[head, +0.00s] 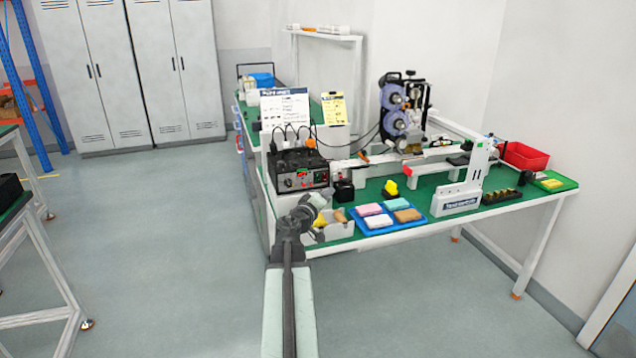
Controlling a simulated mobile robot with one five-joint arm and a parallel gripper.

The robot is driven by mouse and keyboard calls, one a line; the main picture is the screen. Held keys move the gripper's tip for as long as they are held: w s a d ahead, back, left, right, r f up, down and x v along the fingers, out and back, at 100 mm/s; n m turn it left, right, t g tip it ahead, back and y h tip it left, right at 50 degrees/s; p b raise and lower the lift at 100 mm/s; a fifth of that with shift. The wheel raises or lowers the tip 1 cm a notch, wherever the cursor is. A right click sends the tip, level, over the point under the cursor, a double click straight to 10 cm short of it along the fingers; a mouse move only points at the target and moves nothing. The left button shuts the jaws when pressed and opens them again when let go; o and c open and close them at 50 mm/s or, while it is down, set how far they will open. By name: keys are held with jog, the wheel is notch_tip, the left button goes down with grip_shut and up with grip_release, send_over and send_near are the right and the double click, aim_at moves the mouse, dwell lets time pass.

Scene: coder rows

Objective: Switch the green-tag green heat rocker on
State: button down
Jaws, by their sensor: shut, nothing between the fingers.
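A black control box (300,172) with small knobs and red and green spots on its front stands at the left end of the green-topped bench (372,188). The green heat rocker and its green tag are too small to tell apart on that front, and I cannot read whether a switch is on or off. My gripper (312,203) is shut and empty, in front of and below the control box in the picture. It appears apart from the box.
A white bin (334,231) with yellow items is beside my gripper. A blue tray (385,224) with coloured pads, a labelled white stand (462,200) and a coding machine with purple reels (396,97) occupy the bench. Floor at left (170,240) is clear.

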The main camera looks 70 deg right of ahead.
aim_at(318, 178)
jog(key=w+d, duration=0.2)
jog(key=d, duration=0.1)
jog(key=w+d+f+b, duration=0.1)
jog(key=w+d, duration=0.2)
jog(key=shift+w+d+f, duration=0.15)
jog(key=shift+d, duration=0.1)
jog(key=shift+w, duration=0.1)
dwell(1.8)
jog(key=shift+w+d, duration=0.25)
jog(key=shift+d, duration=0.1)
jog(key=shift+w+d+f, duration=0.1)
jog(key=shift+w+d, duration=0.05)
jog(key=shift+d, duration=0.05)
dwell(0.5)
jog(key=shift+a, duration=0.1)
jog(key=shift+s+a, duration=0.45)
dwell(0.4)
